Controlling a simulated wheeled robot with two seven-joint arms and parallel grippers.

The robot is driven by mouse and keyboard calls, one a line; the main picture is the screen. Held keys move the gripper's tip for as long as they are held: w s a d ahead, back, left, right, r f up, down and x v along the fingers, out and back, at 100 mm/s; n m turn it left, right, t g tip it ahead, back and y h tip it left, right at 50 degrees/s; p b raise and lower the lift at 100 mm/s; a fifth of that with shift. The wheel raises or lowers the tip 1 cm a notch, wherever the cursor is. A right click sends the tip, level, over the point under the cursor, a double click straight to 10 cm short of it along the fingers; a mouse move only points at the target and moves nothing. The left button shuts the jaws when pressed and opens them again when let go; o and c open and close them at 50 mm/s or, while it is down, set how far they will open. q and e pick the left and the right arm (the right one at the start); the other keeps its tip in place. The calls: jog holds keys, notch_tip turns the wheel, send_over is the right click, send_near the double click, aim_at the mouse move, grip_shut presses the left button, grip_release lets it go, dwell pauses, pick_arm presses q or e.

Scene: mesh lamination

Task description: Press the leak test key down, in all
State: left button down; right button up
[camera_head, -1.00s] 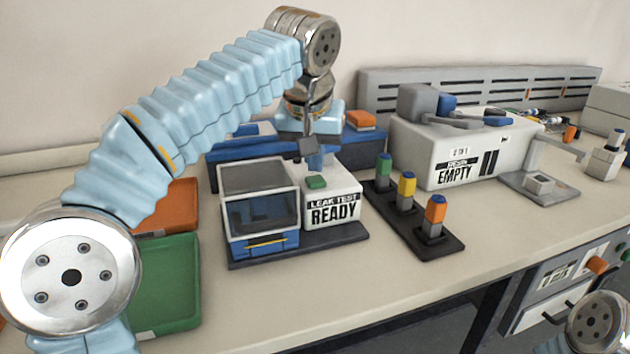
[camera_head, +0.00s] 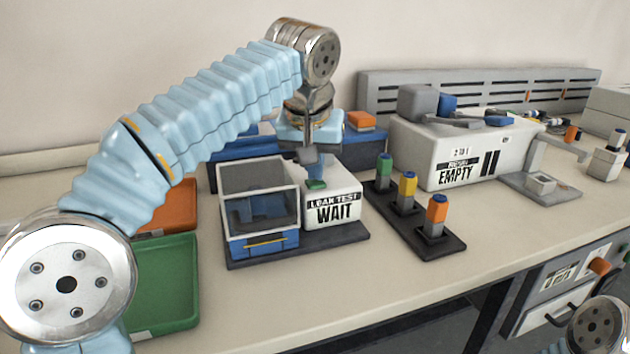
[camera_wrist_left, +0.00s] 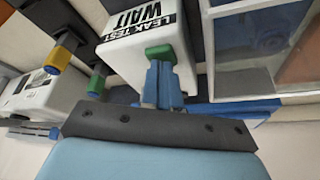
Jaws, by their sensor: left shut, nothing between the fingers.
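The leak test unit (camera_head: 345,208) is a white box on a dark base, and its label reads "LEAK TEST WAIT". Its green key (camera_head: 317,185) is on top, partly covered by my left gripper (camera_head: 316,178). My left gripper comes down from above with its fingers shut and empty, their tips at the key. In the left wrist view the blue fingers (camera_wrist_left: 160,64) meet the green key (camera_wrist_left: 160,51) and appear to touch it. A clear-fronted chamber (camera_head: 259,205) with a blue drawer front stands beside the white box. My right gripper is not in view.
A dark stand with green, yellow and orange-topped posts (camera_head: 407,188) is close on the right. A white machine labelled "EMPTY" (camera_head: 440,160) stands behind it. Orange (camera_head: 170,207) and green (camera_head: 188,270) trays lie on the left. The front of the table is clear.

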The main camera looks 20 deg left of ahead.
pick_arm(q)
notch_tip(320, 180, up, 4)
jog(key=p, duration=0.3)
jog(key=shift+f+p, duration=0.25)
jog(key=shift+p, duration=0.05)
jog(key=shift+r, duration=1.05)
